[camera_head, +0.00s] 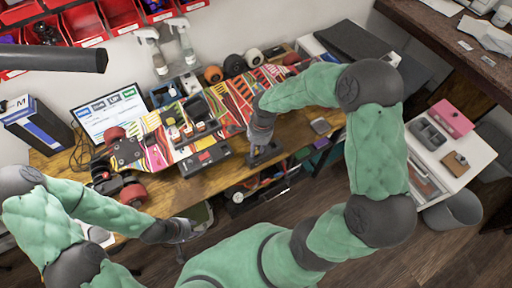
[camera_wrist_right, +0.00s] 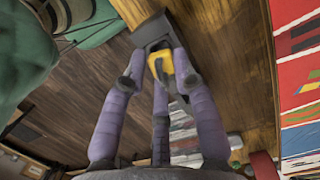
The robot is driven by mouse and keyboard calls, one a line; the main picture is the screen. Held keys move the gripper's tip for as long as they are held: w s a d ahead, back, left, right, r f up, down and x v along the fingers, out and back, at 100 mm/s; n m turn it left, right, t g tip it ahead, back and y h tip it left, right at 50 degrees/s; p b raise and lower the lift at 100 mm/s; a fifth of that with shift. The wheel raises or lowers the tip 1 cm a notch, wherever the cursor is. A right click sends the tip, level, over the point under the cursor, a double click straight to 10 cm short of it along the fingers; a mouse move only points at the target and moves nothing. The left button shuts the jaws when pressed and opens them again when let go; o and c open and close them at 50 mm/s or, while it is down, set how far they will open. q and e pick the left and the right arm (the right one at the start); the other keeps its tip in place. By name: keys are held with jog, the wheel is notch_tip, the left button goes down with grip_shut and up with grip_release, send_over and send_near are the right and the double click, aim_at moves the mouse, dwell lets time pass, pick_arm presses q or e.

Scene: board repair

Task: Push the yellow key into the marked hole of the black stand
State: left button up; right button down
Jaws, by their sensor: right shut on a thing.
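The yellow key (camera_wrist_right: 184,68) is between the purple fingers of my right gripper (camera_wrist_right: 163,68) in the right wrist view. The gripper is shut on it. The black stand (camera_wrist_right: 151,30) is just beyond the fingertips, at the table's edge. The key's far end is at or very near the stand; I cannot tell whether it has entered a hole. The hole and its mark are hidden. In the head view, my right gripper (camera_head: 262,137) points down at the stand (camera_head: 264,154), and the key does not show. My left gripper (camera_head: 188,229) is low at the left, away from the stand; its fingers are too small to read.
Colourful skateboard decks (camera_head: 237,108) lie on the wooden table (camera_head: 160,197) behind the stand. A black box (camera_head: 204,158) is left of the stand. Red wheels (camera_head: 132,195) are at the left. Spray bottles (camera_head: 187,45) stand at the back. Open floor lies in front.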

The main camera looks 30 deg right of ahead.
jog(key=shift+f+b, duration=0.8)
jog(key=shift+f, duration=0.2)
dwell(2.0)
jog(key=c, duration=0.6)
grip_release()
jog(key=shift+r+p, duration=1.2)
jog(key=shift+r, duration=0.45)
jog(key=shift+r+p, duration=2.1)
jog(key=shift+r, duration=0.8)
jog(key=shift+f, duration=0.1)
